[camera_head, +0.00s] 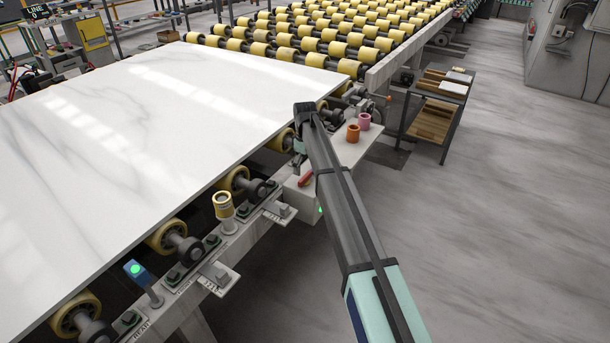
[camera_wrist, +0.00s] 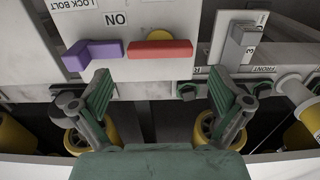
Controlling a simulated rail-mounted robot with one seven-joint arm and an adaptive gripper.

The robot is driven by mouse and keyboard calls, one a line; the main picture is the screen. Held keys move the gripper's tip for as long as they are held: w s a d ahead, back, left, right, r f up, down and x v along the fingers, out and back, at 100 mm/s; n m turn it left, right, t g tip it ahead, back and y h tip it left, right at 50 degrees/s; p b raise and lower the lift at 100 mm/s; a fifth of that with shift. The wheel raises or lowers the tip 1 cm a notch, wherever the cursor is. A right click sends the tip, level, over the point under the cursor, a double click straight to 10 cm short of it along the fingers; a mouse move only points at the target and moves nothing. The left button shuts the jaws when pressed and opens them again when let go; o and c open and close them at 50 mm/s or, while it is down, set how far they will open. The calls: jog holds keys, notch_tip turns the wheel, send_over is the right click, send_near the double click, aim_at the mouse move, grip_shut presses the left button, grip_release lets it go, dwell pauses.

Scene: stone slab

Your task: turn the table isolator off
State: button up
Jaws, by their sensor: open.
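The table isolator appears to be the red bar handle (camera_wrist: 160,49) on a yellow disc (camera_wrist: 158,35), on a pale panel in the wrist view. The handle lies level across the picture, near a label with the letters O and N. In the head view the red handle (camera_head: 305,180) shows just left of my arm. My gripper (camera_wrist: 160,82) is open and empty, its green-padded fingers apart on either side below the handle. The fingers do not appear to touch it. In the head view my arm hides most of the gripper.
A purple L-shaped handle (camera_wrist: 92,54) sits left of the red one, below a "LOCK BOLT" label. A grey lever (camera_wrist: 238,44) stands to the right. Orange and pink rings (camera_head: 353,133) stand behind my arm.

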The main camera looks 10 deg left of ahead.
aim_at(305, 176)
jog(key=shift+f, duration=2.55)
jog(key=c, duration=0.9)
